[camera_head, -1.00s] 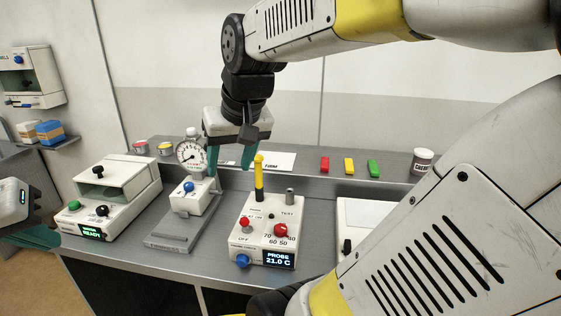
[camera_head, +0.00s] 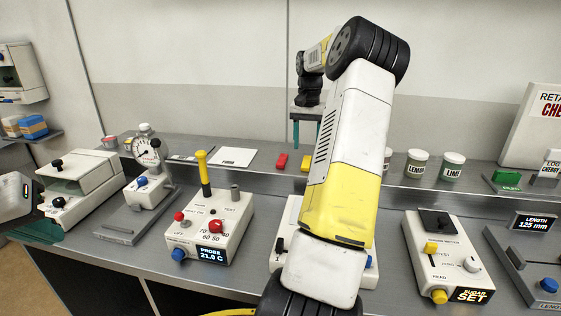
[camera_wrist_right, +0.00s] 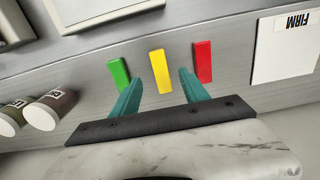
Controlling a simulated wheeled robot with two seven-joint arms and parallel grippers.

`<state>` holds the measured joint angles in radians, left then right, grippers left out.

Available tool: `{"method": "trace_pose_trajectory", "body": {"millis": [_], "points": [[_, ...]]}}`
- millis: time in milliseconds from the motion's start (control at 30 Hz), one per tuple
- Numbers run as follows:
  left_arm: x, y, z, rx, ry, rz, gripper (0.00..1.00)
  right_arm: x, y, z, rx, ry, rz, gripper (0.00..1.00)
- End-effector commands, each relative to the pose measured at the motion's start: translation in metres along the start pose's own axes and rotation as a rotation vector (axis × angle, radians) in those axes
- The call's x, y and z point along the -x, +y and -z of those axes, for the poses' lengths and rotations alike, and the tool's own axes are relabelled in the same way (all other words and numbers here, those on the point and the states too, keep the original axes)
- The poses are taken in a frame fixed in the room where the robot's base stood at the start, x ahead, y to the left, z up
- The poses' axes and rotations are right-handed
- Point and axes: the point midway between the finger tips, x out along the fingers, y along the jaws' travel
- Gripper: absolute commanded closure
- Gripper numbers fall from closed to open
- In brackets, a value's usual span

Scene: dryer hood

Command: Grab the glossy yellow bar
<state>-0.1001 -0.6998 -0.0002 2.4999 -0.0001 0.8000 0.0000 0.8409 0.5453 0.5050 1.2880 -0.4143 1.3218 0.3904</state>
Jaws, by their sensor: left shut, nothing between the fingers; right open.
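The yellow bar (camera_wrist_right: 159,72) lies between a green bar (camera_wrist_right: 118,72) and a red bar (camera_wrist_right: 203,62) in the right wrist view. In the head view the yellow bar (camera_head: 306,164) shows partly beside my arm on the back ledge, next to the red bar (camera_head: 282,161); the green bar is hidden there. My right gripper (camera_wrist_right: 160,79) is open, its teal fingertips on either side of the yellow bar as seen from the wrist. The height gap is hard to judge. My left gripper (camera_head: 42,232) is at the left edge, shut and empty.
A white FIRM card (camera_wrist_right: 286,48) lies beyond the red bar. Jars (camera_wrist_right: 50,108) stand on the green bar's side. Several devices, including the probe box (camera_head: 212,228), fill the lower bench in front of the ledge.

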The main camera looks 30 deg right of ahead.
Motion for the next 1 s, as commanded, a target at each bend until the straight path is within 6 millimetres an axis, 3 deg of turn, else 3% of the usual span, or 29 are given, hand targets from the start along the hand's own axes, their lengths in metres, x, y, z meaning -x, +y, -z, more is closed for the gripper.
{"method": "trace_pose_trajectory", "body": {"millis": [500,733,1000], "points": [[0.0,0.0,0.0,0.0,0.0,0.0,1.0,-0.062,0.001,0.001,0.003,-0.001,0.001,0.47],[0.0,0.0,0.0,0.0,0.0,0.0,1.0,-0.065,0.001,0.002,0.003,0.002,0.001,0.47],[0.0,0.0,0.0,0.0,0.0,0.0,1.0,-0.065,0.001,0.002,0.003,0.002,0.001,0.98]]}}
